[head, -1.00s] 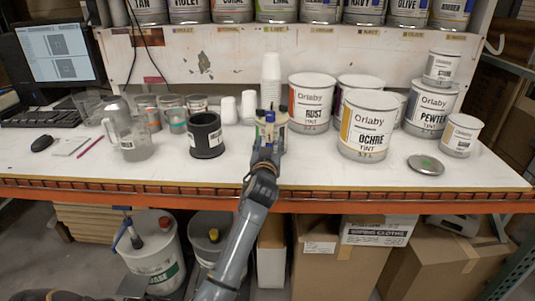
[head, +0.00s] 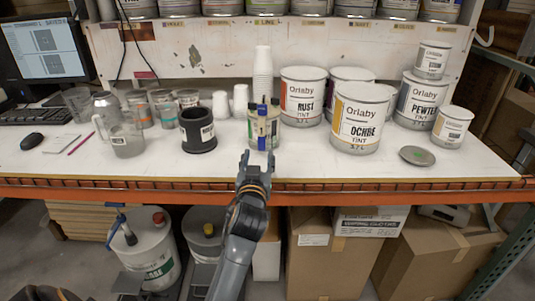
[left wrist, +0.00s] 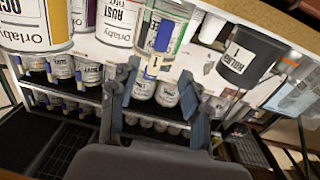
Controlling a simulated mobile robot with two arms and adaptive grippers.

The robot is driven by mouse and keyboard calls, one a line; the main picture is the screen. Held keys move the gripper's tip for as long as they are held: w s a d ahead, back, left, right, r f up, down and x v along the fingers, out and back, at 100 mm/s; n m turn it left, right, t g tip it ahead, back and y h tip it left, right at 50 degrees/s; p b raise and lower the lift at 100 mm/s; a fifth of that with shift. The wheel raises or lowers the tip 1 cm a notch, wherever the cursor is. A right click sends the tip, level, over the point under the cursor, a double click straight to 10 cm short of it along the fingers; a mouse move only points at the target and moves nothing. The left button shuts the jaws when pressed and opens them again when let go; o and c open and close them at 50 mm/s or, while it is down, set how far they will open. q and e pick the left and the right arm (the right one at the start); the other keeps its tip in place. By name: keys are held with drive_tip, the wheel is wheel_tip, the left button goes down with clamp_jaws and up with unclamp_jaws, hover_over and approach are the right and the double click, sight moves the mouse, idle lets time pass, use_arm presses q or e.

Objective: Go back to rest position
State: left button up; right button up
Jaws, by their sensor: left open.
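My left gripper (head: 257,160) is open and empty at the bench's front edge in the head view. Its arm rises from below. Its two fingers stand apart in the left wrist view (left wrist: 160,85). A clear jar (head: 252,133) with a blue and yellow upright strip stands on the bench just beyond the fingertips, and a gap shows between them. The jar also shows at the top middle of the left wrist view (left wrist: 176,12). My right gripper is not in view.
The black container (head: 198,145) stands left of the jar. The Rust can (head: 301,85) and Ochre can (head: 360,105) stand to its right. White paper cups (head: 262,75) are stacked behind. White pails (head: 153,250) and cardboard boxes (head: 325,265) sit below the bench.

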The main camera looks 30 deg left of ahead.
use_arm(q)
drive_tip(key=s+d+f+m+g+h, duration=0.2)
drive_tip(key=s+d+f+g, duration=0.15)
drive_tip(key=s+f, duration=0.45)
drive_tip(key=s+d+f+m+g+h, duration=0.2)
drive_tip(key=s+d+f+g+h, duration=0.15)
drive_tip(key=s+f, duration=0.45)
drive_tip(key=s+d+f+m+g+h, duration=0.25)
drive_tip(key=s+d+f, duration=0.25)
drive_tip(key=s, duration=0.3)
drive_tip(key=s+d+f+m+g+h, duration=0.1)
drive_tip(key=s+d+f+g, duration=0.3)
drive_tip(key=s, duration=0.5)
drive_tip(key=s+a+x, duration=0.1)
drive_tip(key=s+x, duration=0.1)
drive_tip(key=x, duration=0.9)
drive_tip(key=s+f+x, duration=0.1)
drive_tip(key=s+x, duration=0.2)
drive_tip(key=x, duration=0.9)
drive_tip(key=s+a+f+g+p, duration=0.1)
drive_tip(key=s+a+f, duration=0.1)
drive_tip(key=s+f, duration=1.5)
drive_tip(key=shift+a+y, duration=0.3)
drive_tip(key=shift+a, duration=0.05)
